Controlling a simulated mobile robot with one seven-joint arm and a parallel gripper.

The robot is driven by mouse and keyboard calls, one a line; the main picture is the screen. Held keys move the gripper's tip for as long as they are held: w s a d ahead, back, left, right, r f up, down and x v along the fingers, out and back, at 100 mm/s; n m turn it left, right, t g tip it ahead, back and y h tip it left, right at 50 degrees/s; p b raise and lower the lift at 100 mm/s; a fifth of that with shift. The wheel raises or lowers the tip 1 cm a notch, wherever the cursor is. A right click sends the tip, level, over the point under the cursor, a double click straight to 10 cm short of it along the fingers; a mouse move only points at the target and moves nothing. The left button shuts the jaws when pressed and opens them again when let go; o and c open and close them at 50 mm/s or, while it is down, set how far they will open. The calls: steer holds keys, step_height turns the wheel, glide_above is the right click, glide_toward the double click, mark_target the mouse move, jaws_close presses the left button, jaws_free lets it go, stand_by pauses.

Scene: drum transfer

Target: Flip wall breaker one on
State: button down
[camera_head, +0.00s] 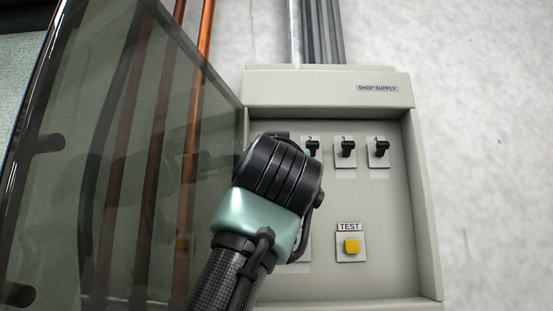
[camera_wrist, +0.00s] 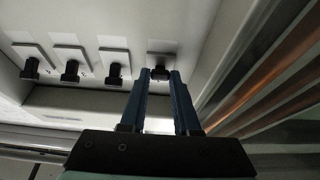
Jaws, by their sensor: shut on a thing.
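In the wrist view, the breaker one switch (camera_wrist: 160,73) is a black lever on a pale plate, at the right end of a row. My gripper (camera_wrist: 160,76) has its two blue fingers on either side of this lever, closed on it. In the head view my dark wrist and green-grey arm link cover breaker one and the fingers. Breakers two (camera_head: 313,148), three (camera_head: 346,149) and four (camera_head: 379,148) show beside my wrist, with black levers on square plates.
The grey SHOP SUPPLY panel (camera_head: 427,220) has a raised rim around its recess. A yellow TEST button (camera_head: 351,246) sits low in it. A tinted door (camera_head: 90,150) stands open at the left, close to my arm. Copper pipes (camera_head: 206,30) run behind it.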

steer(key=shift+s+r+g+p, duration=0.1)
steer(key=shift+r+g+p, duration=0.45)
steer(key=shift+g+p, duration=0.6)
steer(key=shift+s+r+g+p, duration=0.1)
steer(key=shift+r+g+p, duration=0.4)
steer(key=shift+g+p, duration=0.6)
steer(key=shift+r+g+p, duration=0.55)
steer(key=shift+g+p, duration=0.2)
steer(key=shift+g, duration=0.7)
steer(key=shift+r, duration=0.1)
